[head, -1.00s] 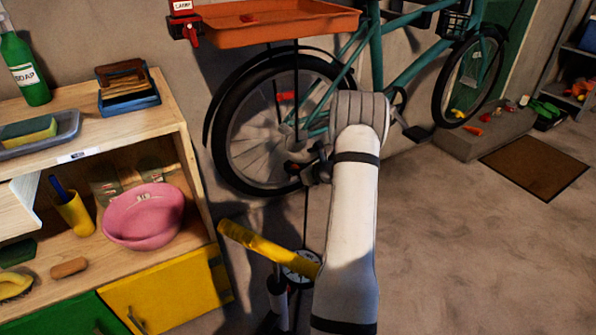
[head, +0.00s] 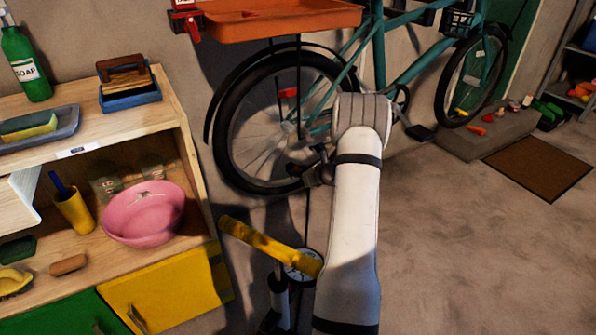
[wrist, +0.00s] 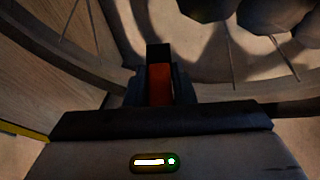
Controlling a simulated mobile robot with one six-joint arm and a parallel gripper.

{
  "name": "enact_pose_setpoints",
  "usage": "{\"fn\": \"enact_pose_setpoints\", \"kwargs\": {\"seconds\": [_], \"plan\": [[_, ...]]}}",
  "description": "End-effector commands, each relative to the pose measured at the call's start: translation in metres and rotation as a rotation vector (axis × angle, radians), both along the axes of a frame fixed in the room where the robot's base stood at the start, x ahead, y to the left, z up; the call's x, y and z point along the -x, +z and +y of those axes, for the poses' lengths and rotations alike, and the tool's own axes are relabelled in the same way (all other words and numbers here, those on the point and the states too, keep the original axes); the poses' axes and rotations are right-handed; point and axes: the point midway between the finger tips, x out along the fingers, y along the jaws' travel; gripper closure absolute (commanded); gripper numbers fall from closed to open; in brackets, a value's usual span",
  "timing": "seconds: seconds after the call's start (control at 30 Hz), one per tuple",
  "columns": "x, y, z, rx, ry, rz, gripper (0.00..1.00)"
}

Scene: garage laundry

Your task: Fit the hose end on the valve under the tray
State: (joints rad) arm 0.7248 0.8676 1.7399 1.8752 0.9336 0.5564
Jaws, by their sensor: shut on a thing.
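My gripper (head: 303,170) is in front of the lower part of the bicycle's near wheel (head: 226,135), below the orange tray (head: 280,22). In the wrist view my gripper (wrist: 160,72) is shut on a small red and black piece, the hose end (wrist: 159,85), with the wheel behind it. A thin dark hose (head: 307,215) runs between the gripper area and the floor pump (head: 262,246), which has a yellow handle. I cannot make out the valve on the wheel, nor whether the hose end touches it.
A wooden shelf unit (head: 190,160) with a pink basin (head: 145,215) stands at the left. The teal bicycle (head: 378,45) leans along the wall. A brown mat (head: 540,166) lies at the right. The floor between the pump and the mat is clear.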

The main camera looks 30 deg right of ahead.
Motion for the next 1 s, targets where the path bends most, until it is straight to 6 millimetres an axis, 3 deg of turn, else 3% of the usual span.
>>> {"fn": "enact_pose_setpoints", "kwargs": {"seconds": [0.6, 1.0], "plan": [[0.000, -0.019, 0.000, 0.000, 0.000, 0.000, 0.99], [0.000, -0.020, 0.000, 0.000, -0.001, 0.000, 0.99]]}}
